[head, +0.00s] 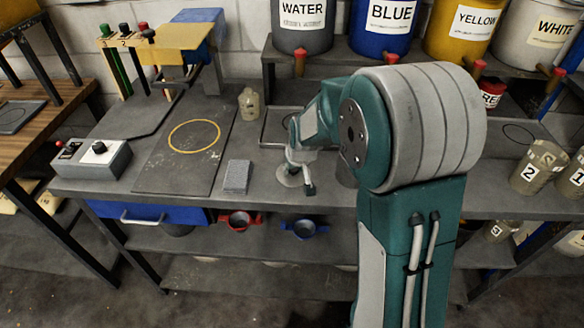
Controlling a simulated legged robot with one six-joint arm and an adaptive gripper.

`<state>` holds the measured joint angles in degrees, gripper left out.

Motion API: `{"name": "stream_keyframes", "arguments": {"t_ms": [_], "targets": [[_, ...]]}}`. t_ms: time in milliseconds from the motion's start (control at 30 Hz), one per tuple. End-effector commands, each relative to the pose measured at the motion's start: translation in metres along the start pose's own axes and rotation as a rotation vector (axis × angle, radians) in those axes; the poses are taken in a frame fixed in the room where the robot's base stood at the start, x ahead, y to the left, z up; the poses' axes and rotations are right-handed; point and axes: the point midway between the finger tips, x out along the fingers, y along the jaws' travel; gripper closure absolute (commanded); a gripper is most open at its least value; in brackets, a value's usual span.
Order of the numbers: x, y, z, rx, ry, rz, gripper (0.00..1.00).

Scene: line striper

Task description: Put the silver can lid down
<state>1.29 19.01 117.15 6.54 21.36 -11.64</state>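A small round silver-grey disc, which looks like the silver can lid (288,179), shows at my gripper (299,177), over the grey bench near its front edge. My gripper reaches down to the bench from the right, with its fingertips at the lid. The picture is too small to tell whether the fingers are closed on the lid or only beside it, or whether the lid touches the bench.
A grey ribbed block (236,177) and a dark board with a yellow ring (163,158) lie left of the gripper. A small bottle (249,104) and a shallow tray (271,140) are behind. Labelled paint buckets (385,45) line the rear shelf. Numbered cups (538,170) stand right.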

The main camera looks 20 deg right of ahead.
Motion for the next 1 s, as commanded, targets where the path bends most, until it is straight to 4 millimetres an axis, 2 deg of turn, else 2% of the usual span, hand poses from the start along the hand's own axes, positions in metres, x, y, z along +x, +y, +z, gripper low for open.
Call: {"name": "stream_keyframes", "arguments": {"t_ms": [467, 633, 1000], "targets": [[-0.003, -0.003, -0.001, -0.002, 0.0, 0.003, 0.26], [-0.026, -0.002, -0.001, -0.001, 0.003, 0.002, 0.26], [-0.099, -0.003, -0.002, -0.001, 0.003, 0.003, 0.26]]}}
